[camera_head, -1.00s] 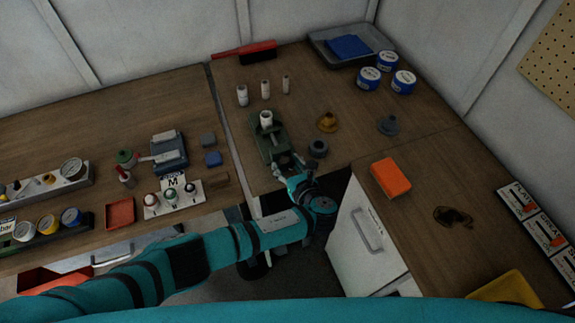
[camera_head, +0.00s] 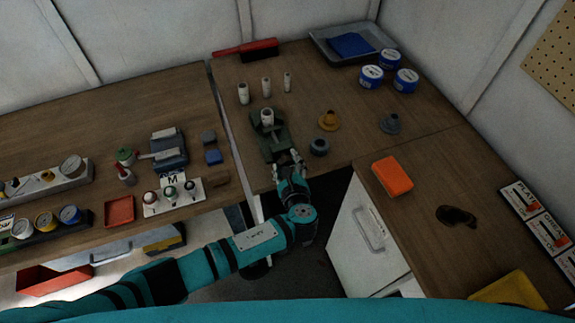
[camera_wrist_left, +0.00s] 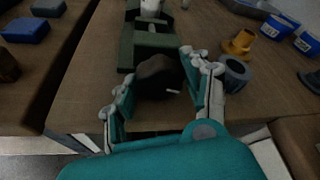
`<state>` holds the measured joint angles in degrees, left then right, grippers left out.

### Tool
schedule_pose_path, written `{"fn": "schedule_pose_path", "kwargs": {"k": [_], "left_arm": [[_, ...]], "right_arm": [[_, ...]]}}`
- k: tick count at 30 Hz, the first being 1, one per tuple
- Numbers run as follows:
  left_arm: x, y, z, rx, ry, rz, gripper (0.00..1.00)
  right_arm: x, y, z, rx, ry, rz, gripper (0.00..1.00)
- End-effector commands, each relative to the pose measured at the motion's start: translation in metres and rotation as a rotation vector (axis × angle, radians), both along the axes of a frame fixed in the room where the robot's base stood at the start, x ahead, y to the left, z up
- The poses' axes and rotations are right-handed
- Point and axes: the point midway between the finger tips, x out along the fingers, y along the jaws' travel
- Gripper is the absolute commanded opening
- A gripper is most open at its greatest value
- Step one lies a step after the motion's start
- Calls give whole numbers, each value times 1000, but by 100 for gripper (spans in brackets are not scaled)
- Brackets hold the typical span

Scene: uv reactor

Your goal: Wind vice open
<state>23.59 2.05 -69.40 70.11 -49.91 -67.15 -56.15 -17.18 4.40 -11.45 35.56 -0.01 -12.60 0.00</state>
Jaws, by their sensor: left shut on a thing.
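The green vice (camera_head: 262,147) sits at the front edge of the middle bench, with a white cylinder (camera_head: 267,117) upright between its jaws. In the left wrist view the vice body (camera_wrist_left: 150,42) is straight ahead. A dark round handle (camera_wrist_left: 158,76) is at its near end. My left gripper (camera_head: 288,165) reaches the vice's front end from the bench edge. In the left wrist view its fingers (camera_wrist_left: 152,88) are shut on the dark handle, one on each side. The handle is mostly hidden by the gripper in the head view. My right gripper is not in view.
A grey ring (camera_head: 319,147) lies just right of the gripper, with a brass-coloured flanged part (camera_head: 329,121) behind it. White cylinders (camera_head: 266,87) stand behind the vice. A blue block (camera_head: 213,157) and a grey-blue device (camera_head: 168,152) are on the left bench.

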Motion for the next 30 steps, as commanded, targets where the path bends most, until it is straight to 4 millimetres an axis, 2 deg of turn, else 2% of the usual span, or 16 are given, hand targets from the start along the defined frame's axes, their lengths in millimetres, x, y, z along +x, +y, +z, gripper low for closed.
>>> {"fn": "schedule_pose_path", "kwargs": {"k": [14, 15, 20, 30], "left_arm": [[2, 1, 2, -19, -10, 3, 16], [2, 1, 2, -19, -10, 3, 49], [1, 1, 1, -18, -9, 3, 70], [0, 0, 2, 1, -1, 0, 72]], "right_arm": [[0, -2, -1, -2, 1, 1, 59], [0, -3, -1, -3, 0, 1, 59], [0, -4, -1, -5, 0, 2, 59], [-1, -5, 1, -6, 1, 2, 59]]}}
